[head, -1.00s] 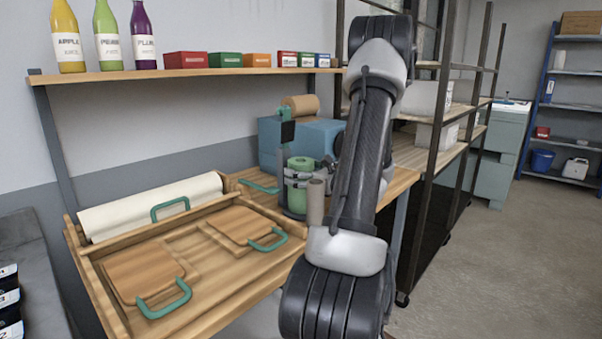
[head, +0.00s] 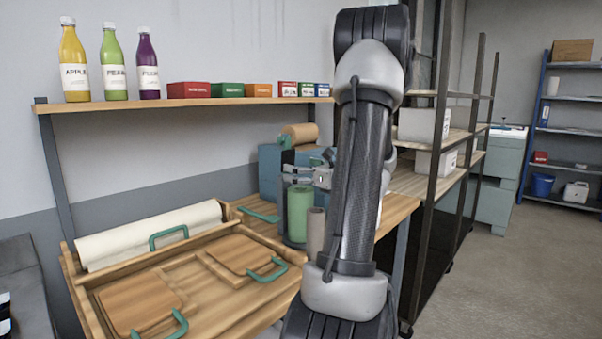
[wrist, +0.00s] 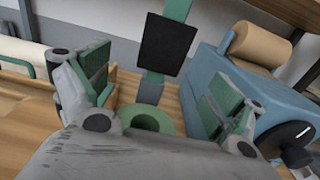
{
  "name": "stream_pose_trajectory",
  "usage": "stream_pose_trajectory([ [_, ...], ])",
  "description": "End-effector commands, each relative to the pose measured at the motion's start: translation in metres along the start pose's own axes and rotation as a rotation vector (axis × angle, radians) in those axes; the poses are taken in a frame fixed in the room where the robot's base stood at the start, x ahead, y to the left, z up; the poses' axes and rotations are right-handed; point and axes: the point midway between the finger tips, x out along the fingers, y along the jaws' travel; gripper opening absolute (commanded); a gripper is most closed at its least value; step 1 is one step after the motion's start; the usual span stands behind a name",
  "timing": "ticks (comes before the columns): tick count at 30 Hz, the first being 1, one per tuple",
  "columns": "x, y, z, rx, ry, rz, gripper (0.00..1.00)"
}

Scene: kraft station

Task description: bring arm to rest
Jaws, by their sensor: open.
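My gripper (wrist: 155,105) is open in the wrist view, its two green-padded fingers spread wide with nothing held between them. A green roll (wrist: 147,118) on a stand shows beyond and below the gap between the fingers. In the head view my arm fills the middle right, and my gripper (head: 318,170) is partly hidden behind it, above and just behind the green roll (head: 299,212). The stand's dark panel (wrist: 167,44) rises behind the roll in the wrist view.
A blue box (head: 270,170) with a brown paper roll (head: 299,134) on top stands behind. A brown tube (head: 315,232) stands beside the green roll. A wooden tray (head: 215,300) holds boards with green handles. A shelf (head: 190,102) with bottles and small boxes runs above.

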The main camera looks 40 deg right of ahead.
Motion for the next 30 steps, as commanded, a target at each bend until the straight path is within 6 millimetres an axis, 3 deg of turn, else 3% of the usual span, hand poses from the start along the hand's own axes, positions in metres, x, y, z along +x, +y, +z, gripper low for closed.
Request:
stream_pose_trajectory([
  [11, 0.000, 0.001, 0.000, -0.001, 0.001, 0.002, 0.94],
  [14, 0.004, 0.016, 0.001, -0.028, 0.018, 0.038, 0.94],
  [17, 0.010, 0.057, 0.002, -0.110, 0.067, 0.141, 0.94],
  [20, 0.011, 0.125, 0.000, -0.263, 0.143, 0.319, 0.94],
  [23, -0.007, 0.205, -0.008, -0.493, 0.226, 0.557, 0.94],
  [24, -0.021, 0.236, -0.013, -0.608, 0.254, 0.667, 0.94],
  [27, -0.072, 0.299, -0.028, -0.962, 0.306, 0.965, 0.94],
  [30, -0.126, 0.326, -0.040, -1.354, 0.308, 1.239, 0.94],
])
